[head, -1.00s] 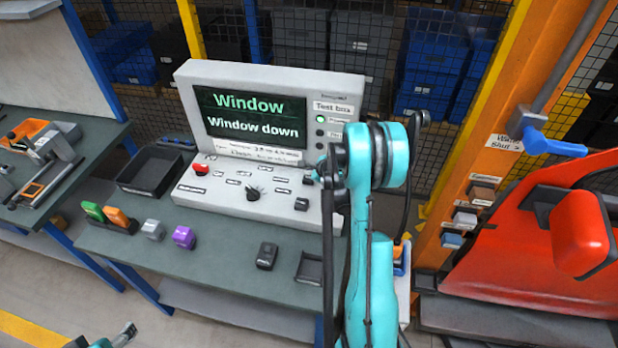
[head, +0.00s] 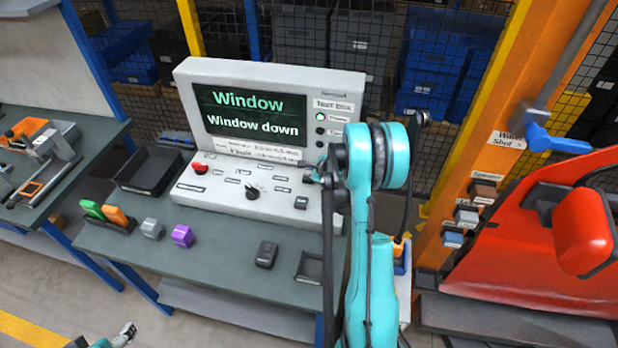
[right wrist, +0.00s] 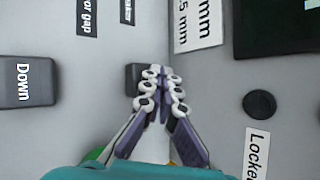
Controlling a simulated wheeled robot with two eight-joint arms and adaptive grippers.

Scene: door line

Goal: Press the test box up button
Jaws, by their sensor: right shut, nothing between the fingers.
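The test box (head: 275,95) is a light grey console with a lit screen (head: 250,115) reading "Window" and "Window down". Its sloped panel carries a dark button labelled "Down" (right wrist: 28,82), which also shows in the head view (head: 301,202). A second dark button (right wrist: 135,76) sits above it, partly hidden by my right fingers; its label does not show. My right gripper (head: 318,174) is shut and empty, its fingertips (right wrist: 162,74) right beside this button; contact cannot be told. My left gripper (head: 124,334) shows only at the bottom left edge.
A red knob (head: 199,168) and a rotary selector (head: 252,191) are on the same panel. A black tray (head: 150,172), small coloured blocks and a dark holder (head: 309,267) stand on the bench. A red door (head: 540,240) is at the right.

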